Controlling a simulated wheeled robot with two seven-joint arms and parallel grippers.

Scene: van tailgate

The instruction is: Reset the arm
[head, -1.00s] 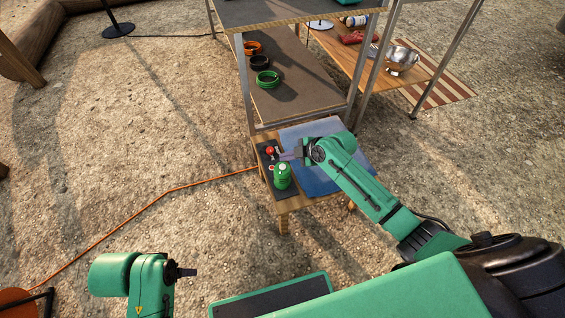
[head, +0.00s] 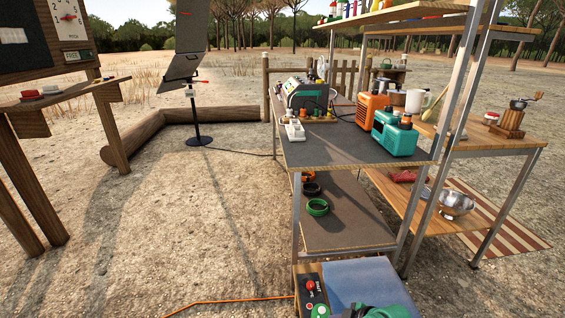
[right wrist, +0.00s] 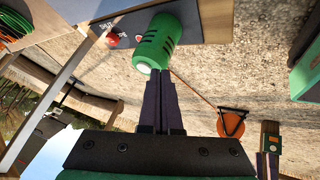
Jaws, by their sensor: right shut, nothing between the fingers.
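My right gripper (right wrist: 163,100) shows in the right wrist view with its two dark fingers together and nothing between them. A green cylinder with dark slots (right wrist: 162,42) is just beyond the fingertips; I cannot tell whether they touch. In the head view only a green part of my right arm (head: 388,312) shows at the bottom edge, over the blue mat (head: 345,275). The red button (head: 310,285) sits on a dark panel left of the mat and also shows in the right wrist view (right wrist: 112,37).
A metal-legged workbench (head: 350,150) stands behind the low table, with an orange device (head: 372,110) and a teal device (head: 395,135) on top. Green rings (head: 317,207) lie on its lower shelf. An orange cable (head: 225,301) crosses the ground. The ground at left is mostly clear.

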